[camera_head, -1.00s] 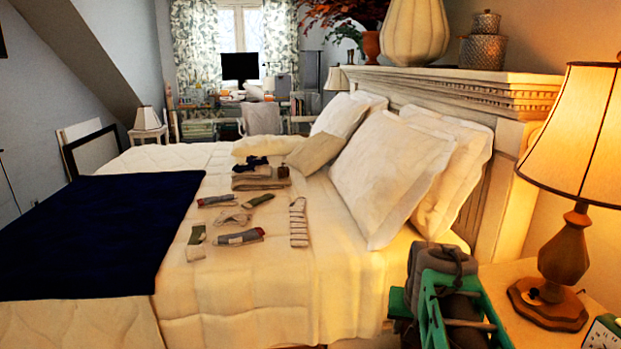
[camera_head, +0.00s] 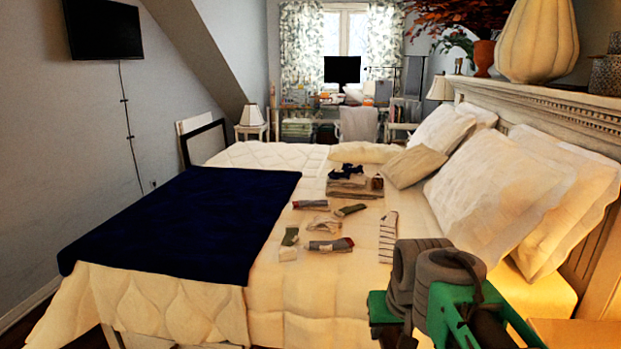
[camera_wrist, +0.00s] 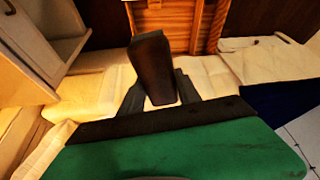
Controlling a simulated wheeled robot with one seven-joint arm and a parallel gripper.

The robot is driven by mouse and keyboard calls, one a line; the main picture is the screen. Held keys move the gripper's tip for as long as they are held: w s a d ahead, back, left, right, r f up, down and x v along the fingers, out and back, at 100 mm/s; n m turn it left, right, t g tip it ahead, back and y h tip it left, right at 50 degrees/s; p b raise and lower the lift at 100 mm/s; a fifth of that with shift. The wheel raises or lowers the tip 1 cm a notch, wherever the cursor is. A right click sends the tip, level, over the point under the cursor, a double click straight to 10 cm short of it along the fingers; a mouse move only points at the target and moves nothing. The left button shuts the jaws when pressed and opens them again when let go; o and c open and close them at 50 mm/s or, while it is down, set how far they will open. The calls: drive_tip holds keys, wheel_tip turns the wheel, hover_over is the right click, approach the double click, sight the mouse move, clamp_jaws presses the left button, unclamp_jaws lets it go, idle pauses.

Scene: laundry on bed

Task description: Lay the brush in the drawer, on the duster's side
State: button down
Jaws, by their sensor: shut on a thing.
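In the wrist view, my gripper (camera_wrist: 160,93) is shut on a dark brown, block-like thing, which I take to be the brush (camera_wrist: 152,66). It sticks out past the fingertips, and its bristles cannot be made out. The fingertips do not show in the head view, where only my folded arm is seen at the lower right. I cannot make out the drawer or the duster in either view.
The bed holds a navy blanket (camera_head: 190,225), several socks (camera_head: 330,245) and pillows (camera_head: 500,195). In the wrist view, a white cabinet (camera_wrist: 25,55) stands at left and a slatted wooden thing (camera_wrist: 172,28) lies beyond the brush.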

sight(392, 332)
drive_tip(key=r+p, duration=0.7)
drive_tip(key=w+r+p, duration=0.1)
drive_tip(key=r+p, duration=0.2)
drive_tip(key=p, duration=0.1)
drive_tip(key=shift+w+r, duration=0.1)
drive_tip(key=shift+r, duration=0.05)
drive_tip(key=shift+w+r+p, duration=0.1)
drive_tip(key=shift+r+p, duration=0.05)
drive_tip(key=shift+p, duration=0.3)
drive_tip(key=shift+w, duration=0.2)
drive_tip(key=s+f, duration=0.1)
drive_tip(key=f, duration=0.1)
drive_tip(key=s+f, duration=0.1)
drive_tip(key=f, duration=0.1)
drive_tip(key=s+f, duration=0.2)
drive_tip(key=shift+s, duration=0.35)
drive_tip(key=shift+r, duration=0.2)
